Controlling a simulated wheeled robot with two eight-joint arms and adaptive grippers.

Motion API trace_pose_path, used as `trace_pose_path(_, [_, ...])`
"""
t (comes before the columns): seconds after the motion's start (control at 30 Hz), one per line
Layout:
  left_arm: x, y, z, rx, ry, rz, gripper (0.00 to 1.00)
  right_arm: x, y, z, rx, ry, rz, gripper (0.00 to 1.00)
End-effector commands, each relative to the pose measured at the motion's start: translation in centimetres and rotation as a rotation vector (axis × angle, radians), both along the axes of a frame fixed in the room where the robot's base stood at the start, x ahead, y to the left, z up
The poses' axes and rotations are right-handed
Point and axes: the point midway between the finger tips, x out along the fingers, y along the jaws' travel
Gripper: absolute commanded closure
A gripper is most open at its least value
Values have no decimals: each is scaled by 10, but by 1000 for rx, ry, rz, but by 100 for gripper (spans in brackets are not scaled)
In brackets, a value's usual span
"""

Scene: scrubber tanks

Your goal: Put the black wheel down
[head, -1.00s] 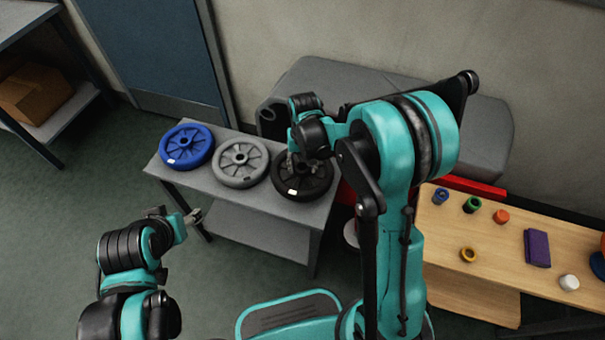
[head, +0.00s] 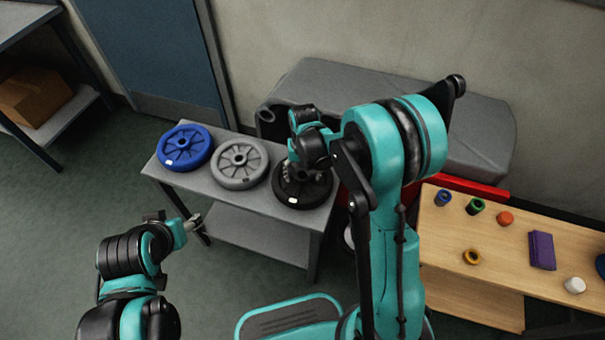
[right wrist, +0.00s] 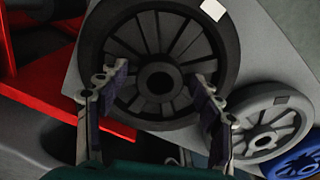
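The black wheel (head: 304,198) lies flat on the right end of the grey table (head: 240,203), right of the grey wheel (head: 240,163) and the blue wheel (head: 185,147). My right gripper (head: 303,172) is over the black wheel and hides part of it. In the right wrist view the fingers (right wrist: 157,88) are spread wide on either side of the wheel's hub, with clear gaps to it, so the gripper is open. My left gripper (head: 193,222) is in front of the table's left part, away from the wheels; its fingers are too small to read.
A wooden table (head: 500,248) at the right bears several small coloured parts and a purple block (head: 541,250). A red piece (head: 462,186) and a grey bulky unit (head: 350,85) stand behind my right arm. A shelf with a cardboard box (head: 33,95) is at the left.

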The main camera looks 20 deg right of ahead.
Motion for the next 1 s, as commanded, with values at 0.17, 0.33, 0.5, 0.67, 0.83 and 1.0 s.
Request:
trace_pose_path(0.17, [0,0,5,0,0,0,44,0,0,5,0,0,0,34])
trace_pose_path(0.33, [0,0,17,0,0,0,44,-1,0,35,0,0,0,34])
trace_pose_path(0.5, [0,0,32,0,0,0,44,-1,-1,75,0,0,0,34])
trace_pose_path(0.67, [0,0,42,0,0,0,44,-1,-1,104,0,0,0,34])
trace_pose_path(0.83, [0,0,46,0,0,0,44,-1,-2,121,0,-1,0,34])
trace_pose_path(1.0, [0,0,46,0,0,0,44,-14,-4,142,0,-44,14,34])
